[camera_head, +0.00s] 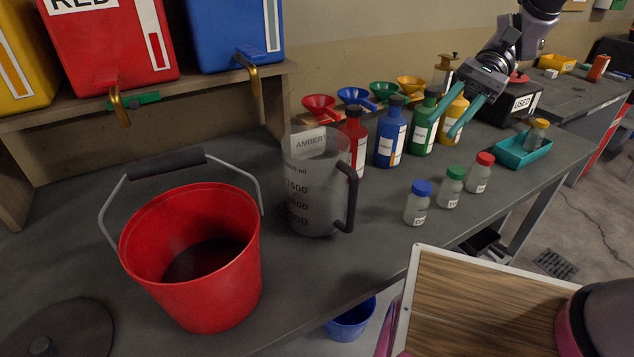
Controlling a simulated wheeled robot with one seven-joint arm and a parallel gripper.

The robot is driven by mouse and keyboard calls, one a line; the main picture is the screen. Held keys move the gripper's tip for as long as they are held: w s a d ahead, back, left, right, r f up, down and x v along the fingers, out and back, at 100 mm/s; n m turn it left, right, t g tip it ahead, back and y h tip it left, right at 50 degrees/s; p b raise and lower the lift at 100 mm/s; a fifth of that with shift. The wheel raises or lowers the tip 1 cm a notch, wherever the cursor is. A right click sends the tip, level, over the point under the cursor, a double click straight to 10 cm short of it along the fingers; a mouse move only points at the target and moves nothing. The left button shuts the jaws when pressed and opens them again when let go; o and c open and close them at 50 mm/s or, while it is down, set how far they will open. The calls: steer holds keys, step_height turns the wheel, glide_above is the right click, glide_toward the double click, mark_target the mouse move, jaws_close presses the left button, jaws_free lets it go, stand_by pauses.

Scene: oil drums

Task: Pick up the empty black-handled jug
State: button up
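The clear jug (312,195) stands upright on the dark workbench, right of the red bucket. It has a black handle on its right side, dark volume marks and a white label reading "AMBER" near the top. I see no liquid in it. My gripper (440,141) is up and to the right of the jug, apart from it. Its two teal fingers are spread, with nothing visible between them. They overlap the green and yellow bottles in the picture; I cannot tell the distance to those bottles.
A red bucket (190,262) with dark contents stands left of the jug. Red, blue (391,136), green and yellow bottles stand behind and to the right. Three small capped jars (449,187) are at right. A teal tray (523,153) lies further right. Bare bench lies before the jug.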

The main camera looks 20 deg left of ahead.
mark_target(350, 189)
steer(key=s+a+f+m+g+y, duration=0.1)
steer(key=s+a+f+g, duration=0.15)
steer(key=a+f, duration=0.25)
steer(key=s+a+f+m+g+y, duration=0.1)
steer(key=a+f+g, duration=0.25)
steer(key=f, duration=0.25)
steer(key=shift+m, duration=0.3)
steer(key=x, duration=1.1)
steer(key=shift+s+a+r, duration=0.1)
steer(key=shift+s+a, duration=0.05)
steer(key=shift+a, duration=0.4)
jaws_close()
